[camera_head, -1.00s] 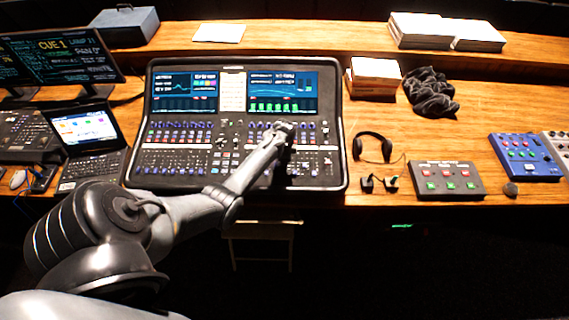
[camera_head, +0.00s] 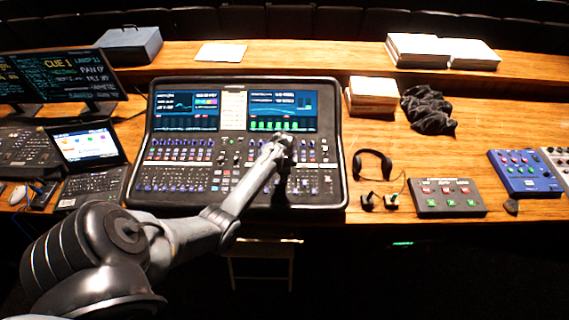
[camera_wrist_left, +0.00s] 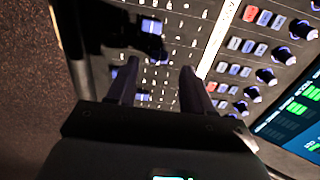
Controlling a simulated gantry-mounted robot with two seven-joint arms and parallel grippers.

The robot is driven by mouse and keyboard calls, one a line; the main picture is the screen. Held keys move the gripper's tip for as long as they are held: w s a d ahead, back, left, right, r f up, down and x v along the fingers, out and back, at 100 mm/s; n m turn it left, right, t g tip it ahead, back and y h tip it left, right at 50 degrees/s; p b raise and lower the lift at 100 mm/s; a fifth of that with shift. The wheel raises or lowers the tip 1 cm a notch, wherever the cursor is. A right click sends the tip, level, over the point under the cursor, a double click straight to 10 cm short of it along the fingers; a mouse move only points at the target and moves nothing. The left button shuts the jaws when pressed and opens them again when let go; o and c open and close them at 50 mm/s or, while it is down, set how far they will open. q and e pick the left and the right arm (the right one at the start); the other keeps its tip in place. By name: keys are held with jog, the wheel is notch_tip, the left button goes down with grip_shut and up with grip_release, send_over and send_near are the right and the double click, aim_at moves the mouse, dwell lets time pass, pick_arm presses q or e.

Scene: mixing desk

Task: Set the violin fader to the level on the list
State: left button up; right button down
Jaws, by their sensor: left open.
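The mixing desk (camera_head: 165,152) is a black console with two screens and rows of knobs, buttons and faders. A pale sheet with small lines of text, too small to read (camera_head: 233,110), lies between the screens. My left gripper (camera_head: 283,165) is over the right half of the console. In the left wrist view it is open, its two dark fingers (camera_wrist_left: 158,78) apart above rows of small controls. Fader caps (camera_wrist_left: 151,26) show beyond the fingers. I cannot tell which fader is the violin one, nor whether a finger touches anything. My right gripper is out of view.
A laptop (camera_head: 88,145) and monitors (camera_head: 70,75) stand left of the console. Headphones (camera_head: 374,163), a grey button box (camera_head: 449,198) and a blue box (camera_head: 526,173) lie to the right. Stacked papers (camera_head: 372,96) and a black cloth (camera_head: 428,110) are behind them.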

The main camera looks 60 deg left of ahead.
pick_arm(q)
notch_tip(320, 180, up, 7)
jog(key=shift+s+d+f, duration=0.15)
jog(key=shift+s+d, duration=0.05)
jog(key=shift+d, duration=0.1)
dwell(0.4)
